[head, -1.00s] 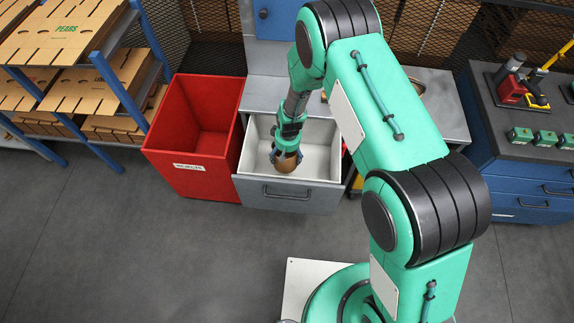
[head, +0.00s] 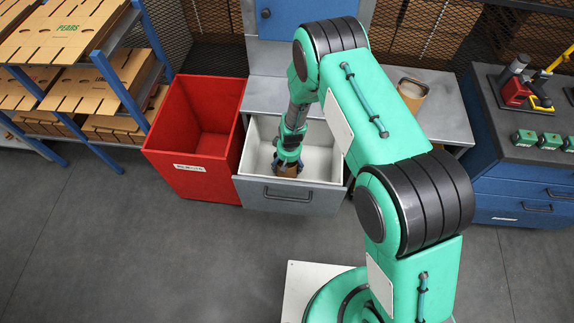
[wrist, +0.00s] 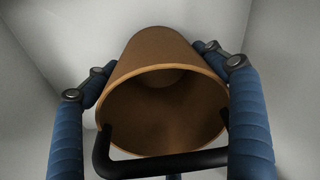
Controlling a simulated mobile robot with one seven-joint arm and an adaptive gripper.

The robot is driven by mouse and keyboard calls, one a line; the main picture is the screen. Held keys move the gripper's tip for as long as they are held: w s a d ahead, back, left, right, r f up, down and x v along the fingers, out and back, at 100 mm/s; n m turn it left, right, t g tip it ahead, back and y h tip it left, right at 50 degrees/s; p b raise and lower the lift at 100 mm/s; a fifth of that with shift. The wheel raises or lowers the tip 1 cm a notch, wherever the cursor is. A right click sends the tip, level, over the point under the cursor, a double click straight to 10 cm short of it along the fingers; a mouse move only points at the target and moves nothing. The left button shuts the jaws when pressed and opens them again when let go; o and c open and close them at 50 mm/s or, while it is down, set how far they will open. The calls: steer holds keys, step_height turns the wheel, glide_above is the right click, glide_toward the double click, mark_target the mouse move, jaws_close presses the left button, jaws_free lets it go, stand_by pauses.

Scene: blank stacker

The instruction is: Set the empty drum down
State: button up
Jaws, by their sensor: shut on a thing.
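The empty drum is a brown, hollow cylinder (wrist: 165,105), its open end facing the camera in the wrist view and its inside bare. In the head view only a little of the drum (head: 286,173) shows below my gripper (head: 288,163). My gripper is shut on the drum, with blue fingers on both sides of it in the wrist view. The drum is inside the pulled-out grey drawer (head: 330,170), between its pale walls. I cannot tell whether it touches the drawer floor.
A red open bin (head: 195,135) stands directly left of the drawer. A grey counter (head: 450,115) with another brown container (head: 412,93) lies behind and right. A blue rack (head: 105,75) with flat cardboard stands left. A blue tool cabinet (head: 530,185) stands right.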

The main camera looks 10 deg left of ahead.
steer(key=shift+f, duration=0.25)
steer(key=o, duration=1.2)
steer(key=shift+r, duration=0.1)
steer(key=r, duration=0.4)
steer(key=r+p, duration=0.1)
steer(key=r, duration=0.3)
steer(key=s+r+p, duration=0.1)
steer(key=r, duration=0.3)
steer(key=shift+d, duration=0.4)
